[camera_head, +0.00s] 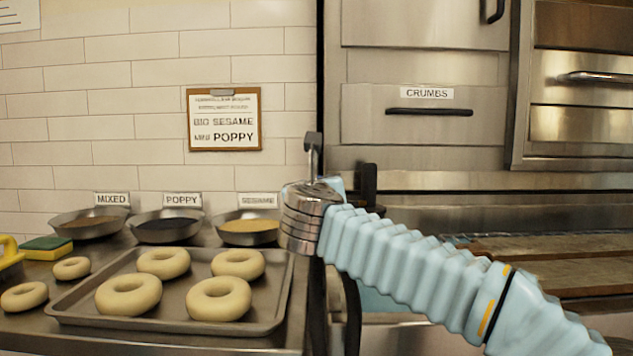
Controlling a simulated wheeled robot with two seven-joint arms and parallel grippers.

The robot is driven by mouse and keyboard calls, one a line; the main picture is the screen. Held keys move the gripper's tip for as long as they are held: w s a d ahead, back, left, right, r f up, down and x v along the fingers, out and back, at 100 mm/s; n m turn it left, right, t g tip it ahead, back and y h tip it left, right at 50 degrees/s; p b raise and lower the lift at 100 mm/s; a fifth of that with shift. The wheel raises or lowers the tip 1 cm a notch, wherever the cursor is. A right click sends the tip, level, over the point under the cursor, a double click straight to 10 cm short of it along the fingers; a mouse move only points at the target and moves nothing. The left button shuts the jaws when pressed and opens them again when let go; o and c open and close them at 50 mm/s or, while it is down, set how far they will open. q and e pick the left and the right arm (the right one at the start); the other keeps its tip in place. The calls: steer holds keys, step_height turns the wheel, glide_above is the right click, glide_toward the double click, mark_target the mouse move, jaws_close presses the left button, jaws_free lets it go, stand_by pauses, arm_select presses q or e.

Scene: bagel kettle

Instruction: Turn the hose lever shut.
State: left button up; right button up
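My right arm comes in from the right with a pale blue ribbed sleeve and ends in a ringed metal wrist in the middle of the view. A thin upright metal piece with a dark tip (313,150) rises above the wrist; it may be a finger of my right gripper. The fingers are not clearly seen, so I cannot tell whether they are open or shut. A black upright fitting (368,182) stands just behind the wrist, and a black hose-like piece (352,310) hangs below it. I cannot make out the hose lever with certainty. My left gripper is not in view.
A metal tray (75,311) with several bagels lies on the left counter, with loose bagels (24,296) beside it. Bowls labelled mixed (90,222), poppy (166,225) and sesame (247,227) stand behind. A sponge (46,247) is far left. Steel cabinets (425,120) fill the right.

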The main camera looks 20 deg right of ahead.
steer(key=shift+w+d, duration=0.15)
steer(key=shift+w, duration=0.2)
jaws_close()
stand_by(0.3)
